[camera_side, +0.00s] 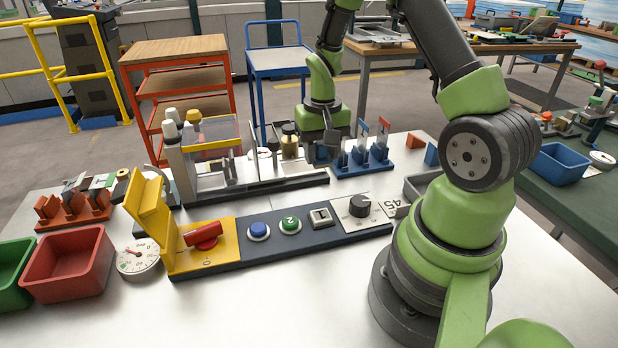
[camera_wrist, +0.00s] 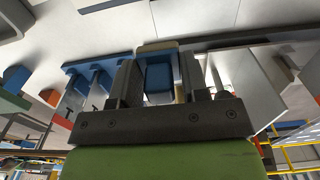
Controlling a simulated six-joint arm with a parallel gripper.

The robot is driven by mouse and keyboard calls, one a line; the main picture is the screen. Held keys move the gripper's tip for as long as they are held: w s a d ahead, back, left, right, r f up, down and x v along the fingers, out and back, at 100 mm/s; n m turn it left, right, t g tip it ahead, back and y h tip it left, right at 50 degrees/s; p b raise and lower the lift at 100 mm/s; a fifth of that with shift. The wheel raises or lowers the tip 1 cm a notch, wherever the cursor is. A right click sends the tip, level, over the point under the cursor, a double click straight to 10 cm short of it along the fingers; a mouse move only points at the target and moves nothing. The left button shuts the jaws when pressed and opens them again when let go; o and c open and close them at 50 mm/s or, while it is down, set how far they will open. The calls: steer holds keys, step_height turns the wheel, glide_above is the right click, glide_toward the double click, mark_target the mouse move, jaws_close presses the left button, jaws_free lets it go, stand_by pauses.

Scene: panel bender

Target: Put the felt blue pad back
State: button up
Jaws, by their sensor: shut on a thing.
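My gripper (camera_side: 325,148) points down just left of the blue rack in the side view. In the wrist view its two dark fingers (camera_wrist: 158,84) are closed on a blue block-like piece, the blue pad (camera_wrist: 158,76), with a pale cream edge beyond it. In the side view the pad is hidden by the gripper and cannot be made out. The blue rack (camera_side: 364,168) has several upright slots and holds thin pieces with blue and red tops. The rack also shows in the wrist view (camera_wrist: 75,67), to the left of the fingers.
The panel bender (camera_side: 215,150), with clear guards and posts, stands left of my gripper. In front lies a control panel (camera_side: 330,243) with a red switch and buttons. A red bin (camera_side: 68,262) and a dial gauge (camera_side: 138,260) are at left.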

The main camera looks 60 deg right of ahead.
steer(key=s+d+r, duration=0.1)
steer(key=s+d, duration=0.3)
glide_above(345, 190)
step_height(345, 190, down, 4)
steer(key=shift+s+a+f, duration=0.1)
steer(key=shift+f, duration=2.55)
steer(key=shift+f, duration=0.2)
steer(key=o, duration=0.9)
steer(key=shift+r, duration=0.15)
